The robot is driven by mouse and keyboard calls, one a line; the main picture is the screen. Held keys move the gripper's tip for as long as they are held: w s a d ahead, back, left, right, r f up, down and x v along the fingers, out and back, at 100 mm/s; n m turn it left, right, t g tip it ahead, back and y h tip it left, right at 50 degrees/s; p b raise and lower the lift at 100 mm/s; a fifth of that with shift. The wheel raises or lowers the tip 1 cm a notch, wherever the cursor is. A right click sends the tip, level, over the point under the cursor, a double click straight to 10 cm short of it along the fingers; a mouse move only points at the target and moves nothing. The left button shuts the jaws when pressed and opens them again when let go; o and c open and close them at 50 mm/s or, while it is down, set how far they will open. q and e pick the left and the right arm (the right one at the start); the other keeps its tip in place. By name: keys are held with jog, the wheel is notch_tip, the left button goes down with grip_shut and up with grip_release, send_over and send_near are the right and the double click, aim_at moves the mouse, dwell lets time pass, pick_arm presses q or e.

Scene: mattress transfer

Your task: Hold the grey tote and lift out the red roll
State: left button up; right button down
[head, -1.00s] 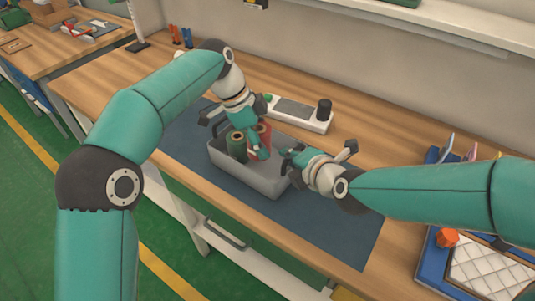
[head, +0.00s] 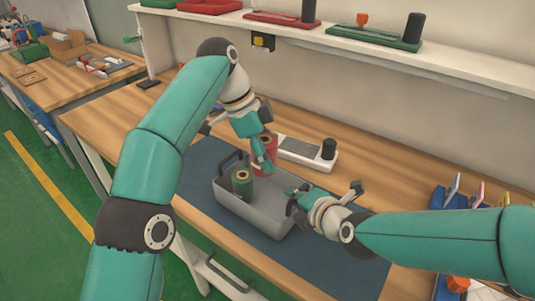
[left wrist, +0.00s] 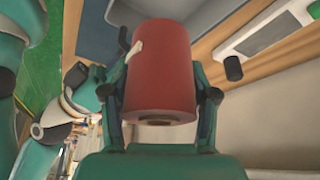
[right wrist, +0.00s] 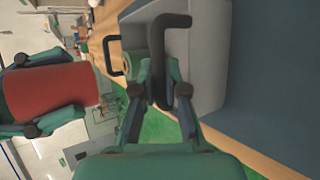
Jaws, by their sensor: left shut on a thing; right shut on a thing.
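The red roll (head: 264,150) is held in my left gripper (head: 266,158), raised at the back of the tote. In the left wrist view the roll (left wrist: 162,72) sits between both fingers. The right wrist view also shows the roll (right wrist: 50,92), clear of the tote's walls. The grey tote (head: 262,212) stands on the dark mat. My right gripper (head: 298,200) is shut on the tote's near-right black handle (right wrist: 158,65). A green roll (head: 242,182) stands upright inside the tote. The tote's other handle (head: 233,160) is free.
The dark blue mat (head: 330,262) is bare in front and to the right. Behind the tote lies a white tray (head: 305,153) with a black cylinder (head: 329,149). A blue rack (head: 445,198) stands to the right. A shelf (head: 400,62) with trays runs above.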

jog(key=shift+s+f, duration=0.15)
jog(key=shift+f, duration=0.1)
jog(key=c, duration=1.1)
grip_release()
jog(key=shift+r, duration=0.1)
jog(key=shift+c, duration=0.2)
jog(key=shift+r, duration=0.1)
jog(key=v, duration=1.1)
jog(key=shift+s, duration=0.25)
jog(key=shift+s+d, duration=0.1)
jog(key=shift+d, duration=0.05)
